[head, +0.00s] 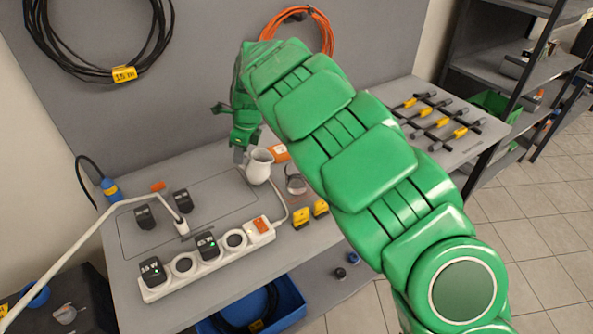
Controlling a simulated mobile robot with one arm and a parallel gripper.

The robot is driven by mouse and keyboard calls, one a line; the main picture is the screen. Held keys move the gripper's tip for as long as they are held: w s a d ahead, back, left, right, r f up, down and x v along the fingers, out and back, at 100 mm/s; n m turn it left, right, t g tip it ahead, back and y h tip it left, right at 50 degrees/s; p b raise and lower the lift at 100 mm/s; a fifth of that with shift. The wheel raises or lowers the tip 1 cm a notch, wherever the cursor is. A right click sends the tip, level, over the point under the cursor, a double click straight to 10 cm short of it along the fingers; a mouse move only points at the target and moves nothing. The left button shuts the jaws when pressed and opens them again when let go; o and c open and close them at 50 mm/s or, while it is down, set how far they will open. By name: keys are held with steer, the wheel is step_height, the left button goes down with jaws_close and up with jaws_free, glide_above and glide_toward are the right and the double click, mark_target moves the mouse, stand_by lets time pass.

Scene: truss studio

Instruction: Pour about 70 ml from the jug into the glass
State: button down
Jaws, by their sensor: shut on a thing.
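The white jug (259,168) is at the back of the grey bench, in the middle of the head view. It looks roughly upright; I cannot tell whether its base touches the bench. My gripper (240,154) is at the jug's left side, shut on it. My green arm covers part of the hand and the fingers show only small. The glass (296,184) is a small clear vessel just right of the jug, apart from it, close beside my arm. Its liquid level is too small to tell.
A white power strip (205,262) with several black plugs lies in front. Yellow blocks (301,217) and an orange-labelled item (279,152) are near the glass. The bench left of the jug has a bare stretch.

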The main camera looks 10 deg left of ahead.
steer(key=shift+s+a+f+h, duration=0.1)
steer(key=shift+a+f+h, duration=0.3)
steer(key=shift+a+h, duration=0.25)
steer(key=shift+s+a+f+h, duration=0.1)
steer(key=shift+a+f+h, duration=0.3)
steer(key=shift+a+h, duration=0.25)
steer(key=shift+w+f, duration=0.1)
steer(key=shift+f, duration=0.1)
steer(key=shift+r, duration=0.1)
stand_by(0.8)
